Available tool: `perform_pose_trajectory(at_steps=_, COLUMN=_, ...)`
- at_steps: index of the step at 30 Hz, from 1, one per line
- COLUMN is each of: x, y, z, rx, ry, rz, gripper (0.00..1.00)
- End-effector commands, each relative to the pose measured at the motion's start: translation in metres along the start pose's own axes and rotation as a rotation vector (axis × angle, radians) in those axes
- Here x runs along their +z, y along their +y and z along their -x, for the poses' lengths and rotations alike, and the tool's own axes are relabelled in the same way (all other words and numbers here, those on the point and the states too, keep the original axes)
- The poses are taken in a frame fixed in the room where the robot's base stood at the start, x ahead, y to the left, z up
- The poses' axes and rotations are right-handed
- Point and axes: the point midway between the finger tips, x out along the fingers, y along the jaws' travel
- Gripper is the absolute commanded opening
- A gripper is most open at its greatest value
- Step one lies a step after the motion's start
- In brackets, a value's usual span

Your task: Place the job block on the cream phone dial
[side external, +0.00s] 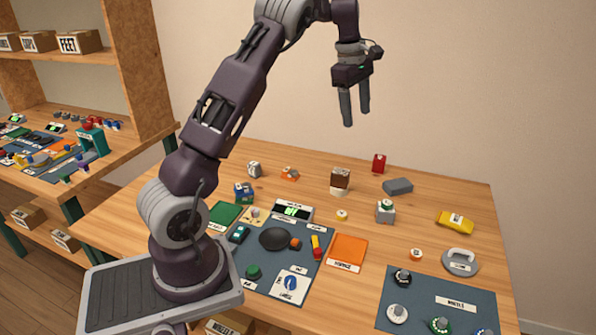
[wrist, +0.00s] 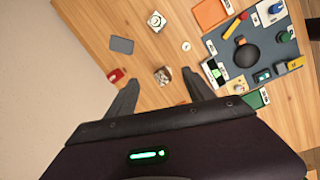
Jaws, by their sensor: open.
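My gripper (side external: 356,118) is open and empty, high above the back of the table. In the wrist view its two fingers (wrist: 160,78) frame a small brown and white block (wrist: 162,75), far below them. That block (side external: 340,181) stands on bare wood in the side view. I cannot tell whether it is the job block, as no marking is readable. No phone dial is clearly identifiable. A pale round piece (side external: 397,314) lies on the dark wheels mat (side external: 462,288), and a small cream disc (side external: 342,215) lies mid-table; I cannot tell if either is the cream dial.
An orange square (side external: 348,249) lies beside a dark mat holding a black oval (side external: 275,239). Bare wood lies between the pieces.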

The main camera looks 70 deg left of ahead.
Motion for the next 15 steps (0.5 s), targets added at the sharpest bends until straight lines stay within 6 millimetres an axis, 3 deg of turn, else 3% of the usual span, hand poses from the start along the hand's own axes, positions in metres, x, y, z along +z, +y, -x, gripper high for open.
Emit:
perform_pose_trajectory(at_steps=1, x=0.029, y=-0.023, z=0.034, rx=0.036, ry=-0.038, rz=-0.132, gripper=0.61)
perform_pose_trajectory(at_steps=3, x=0.066, y=-0.066, z=0.070, rx=0.081, ry=-0.070, rz=-0.364, gripper=0.61)
perform_pose_trajectory(at_steps=5, x=0.097, y=-0.112, z=0.095, rx=0.120, ry=-0.084, rz=-0.594, gripper=0.61)
perform_pose_trajectory(at_steps=7, x=0.126, y=-0.174, z=0.114, rx=0.168, ry=-0.075, rz=-0.884, gripper=0.61)
perform_pose_trajectory(at_steps=9, x=0.143, y=-0.238, z=0.121, rx=0.214, ry=-0.034, rz=-1.183, gripper=0.61)
perform_pose_trajectory(at_steps=12, x=0.148, y=-0.313, z=0.113, rx=0.262, ry=0.063, rz=-1.555, gripper=0.61)
perform_pose_trajectory(at_steps=15, x=0.142, y=-0.360, z=0.097, rx=0.285, ry=0.165, rz=-1.813, gripper=0.61)
